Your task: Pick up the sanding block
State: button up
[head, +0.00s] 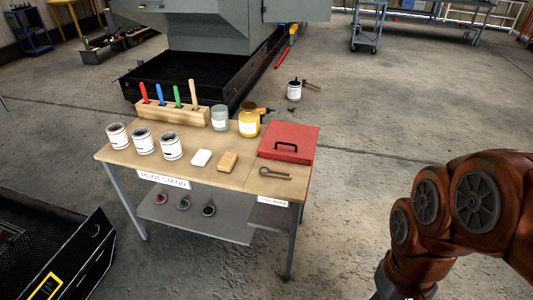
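Two small blocks lie near the front edge of a wooden-topped table (215,177). One is a tan-yellow block (228,161), and to its left is a white block (201,158). The tan one looks most like a sanding block, but the view is too small to be sure. Both lie flat and apart from each other, with nothing touching them. My orange arm is at the lower right, well away from the table. Its lower end runs to the bottom edge of the picture, and my gripper is not in view.
Several cans (143,142) stand left of the blocks. Behind are a wooden rack (172,112) of coloured handles, a grey-lidded jar (219,117) and a yellow jar (249,120). A red box (288,141) and a wrench (275,172) lie right. Floor between table and arm is clear.

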aim_at(228, 163)
jog(key=z, duration=0.05)
jog(key=i, duration=1.4)
jog(key=u, duration=2.7)
